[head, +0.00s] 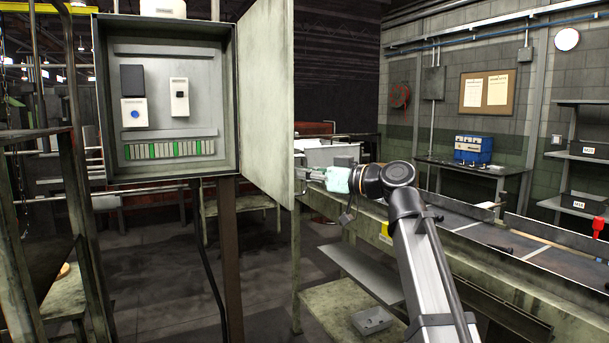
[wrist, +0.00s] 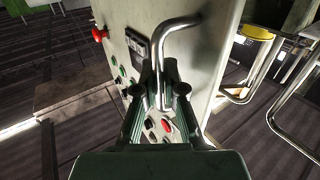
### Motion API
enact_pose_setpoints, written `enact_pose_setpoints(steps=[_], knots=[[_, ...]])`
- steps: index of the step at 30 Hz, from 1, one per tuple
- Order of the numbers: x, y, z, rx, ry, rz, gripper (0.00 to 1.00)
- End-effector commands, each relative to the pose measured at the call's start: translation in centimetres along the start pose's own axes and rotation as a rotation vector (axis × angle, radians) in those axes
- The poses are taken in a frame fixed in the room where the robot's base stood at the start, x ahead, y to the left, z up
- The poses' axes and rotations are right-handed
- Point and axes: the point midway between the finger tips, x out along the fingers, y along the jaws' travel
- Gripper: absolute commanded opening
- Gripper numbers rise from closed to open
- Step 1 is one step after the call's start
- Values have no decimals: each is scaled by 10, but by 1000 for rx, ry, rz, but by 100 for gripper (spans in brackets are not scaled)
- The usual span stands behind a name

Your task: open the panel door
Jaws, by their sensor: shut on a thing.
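The grey panel door (head: 264,90) stands swung out wide to the right of its cabinet (head: 228,100) in the head view, with the cabinet's inside exposed. In the wrist view the outer face of the door (wrist: 212,60) shows buttons, a small display and a bent metal handle (wrist: 176,32). My gripper (wrist: 160,92) is shut on the straight part of this handle.
Inside the cabinet are a dark box (head: 132,79), white modules and a terminal strip (head: 168,149). A long conveyor bench (head: 470,225) runs along the right, under my arm. A shelving frame (head: 60,200) stands at the left. Floor below the cabinet is open.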

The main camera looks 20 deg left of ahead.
Motion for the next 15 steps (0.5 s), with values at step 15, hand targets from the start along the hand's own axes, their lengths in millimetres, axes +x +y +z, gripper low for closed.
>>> enact_pose_setpoints(steps=[15], knots=[[-3, -1, 0, 1, 0, 0, 34]])
